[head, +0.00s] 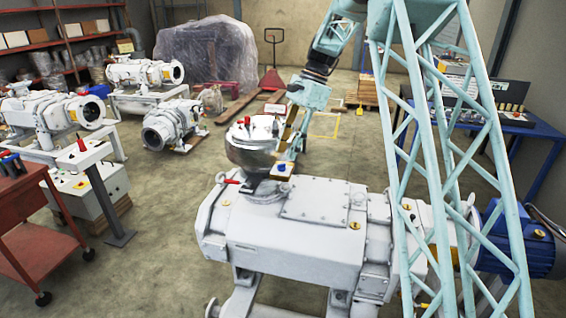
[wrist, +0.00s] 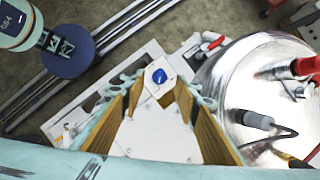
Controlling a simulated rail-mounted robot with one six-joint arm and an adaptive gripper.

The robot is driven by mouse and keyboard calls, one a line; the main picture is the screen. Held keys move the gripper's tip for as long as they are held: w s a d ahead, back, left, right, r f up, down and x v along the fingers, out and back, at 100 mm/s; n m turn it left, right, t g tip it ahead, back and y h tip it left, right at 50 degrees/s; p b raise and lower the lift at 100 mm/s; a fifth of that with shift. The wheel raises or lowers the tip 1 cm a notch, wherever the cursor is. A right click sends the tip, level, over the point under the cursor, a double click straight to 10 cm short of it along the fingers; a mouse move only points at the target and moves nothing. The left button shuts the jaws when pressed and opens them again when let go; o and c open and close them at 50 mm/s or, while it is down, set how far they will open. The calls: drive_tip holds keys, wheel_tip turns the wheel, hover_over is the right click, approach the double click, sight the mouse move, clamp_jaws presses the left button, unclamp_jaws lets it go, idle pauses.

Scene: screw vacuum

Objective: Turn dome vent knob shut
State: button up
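A silver dome (head: 250,152) sits on top of the pale grey pump body (head: 290,245). Red and grey fittings stand on the dome's top. A blue knob (head: 282,167) sits on a small pale block just right of the dome's base. The blue knob (wrist: 158,77) also shows in the wrist view, on a white square plate. My gripper (head: 284,152) points down just above this knob, beside the dome. In the wrist view, its tan-padded fingers (wrist: 160,92) are spread apart, with the knob showing between and beyond their tips. I see no contact with it.
The dome (wrist: 240,80) stands close to the right finger, with a red-handled fitting (wrist: 305,66) and a grey one (wrist: 258,121) on it. A red lever (head: 228,181) is left of the dome's base. A blue motor (head: 515,240) is at right.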

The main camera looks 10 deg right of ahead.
sight(282, 164)
drive_tip(key=shift+x, duration=2.35)
drive_tip(key=c, duration=0.8)
